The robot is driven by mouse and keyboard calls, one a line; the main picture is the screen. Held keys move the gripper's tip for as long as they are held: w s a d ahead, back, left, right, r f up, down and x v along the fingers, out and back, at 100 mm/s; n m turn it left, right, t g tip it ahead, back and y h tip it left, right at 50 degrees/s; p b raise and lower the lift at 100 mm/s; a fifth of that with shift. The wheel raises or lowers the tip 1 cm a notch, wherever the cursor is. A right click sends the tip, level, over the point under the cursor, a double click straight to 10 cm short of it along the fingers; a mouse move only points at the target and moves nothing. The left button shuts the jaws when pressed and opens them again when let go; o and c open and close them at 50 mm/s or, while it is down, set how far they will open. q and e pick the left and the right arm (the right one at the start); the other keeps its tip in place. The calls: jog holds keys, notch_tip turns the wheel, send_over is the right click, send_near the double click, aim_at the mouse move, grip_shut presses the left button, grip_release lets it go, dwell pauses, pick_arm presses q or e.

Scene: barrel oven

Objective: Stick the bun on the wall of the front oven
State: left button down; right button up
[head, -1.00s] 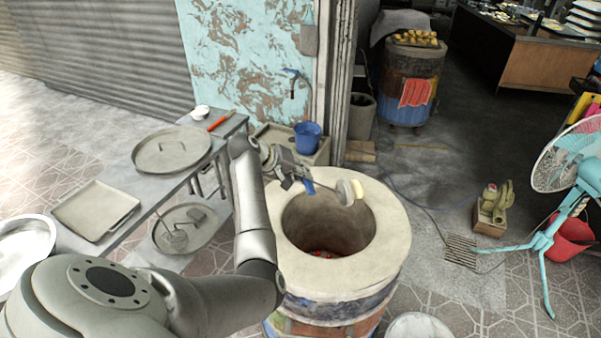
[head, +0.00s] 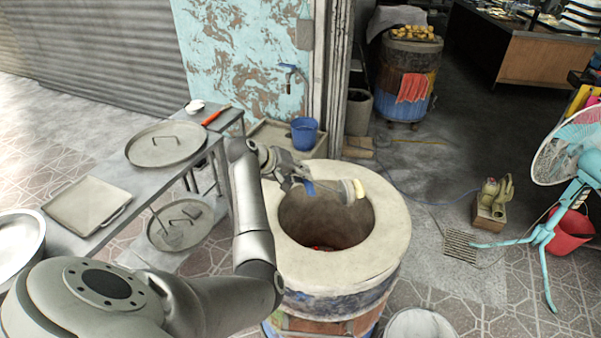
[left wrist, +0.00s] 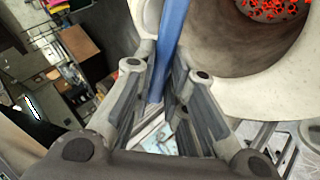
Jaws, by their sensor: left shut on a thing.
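My left gripper (head: 298,180) is shut on the blue handle (head: 309,187) of a tool with a round pad (head: 345,191). The pale yellow bun (head: 359,188) sits on the pad's right face. Gripper, tool and bun are over the mouth of the front oven (head: 385,250), a barrel with a thick pale rim. The bun is near the right side of the opening; I cannot tell if it touches the wall. In the left wrist view the blue handle (left wrist: 172,45) runs between the fingers; the bun is not visible there. My right gripper is not in view.
Red coals (left wrist: 275,8) glow at the oven's bottom. A metal table (head: 150,195) with a lid and trays stands to the left. A blue bucket (head: 304,133) is behind the oven. A fan (head: 560,160) and a red bucket (head: 568,232) stand at the right.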

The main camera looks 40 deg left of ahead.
pick_arm(q)
jog(key=shift+f, duration=0.3)
jog(key=shift+r+p, duration=0.15)
jog(key=shift+p, duration=0.25)
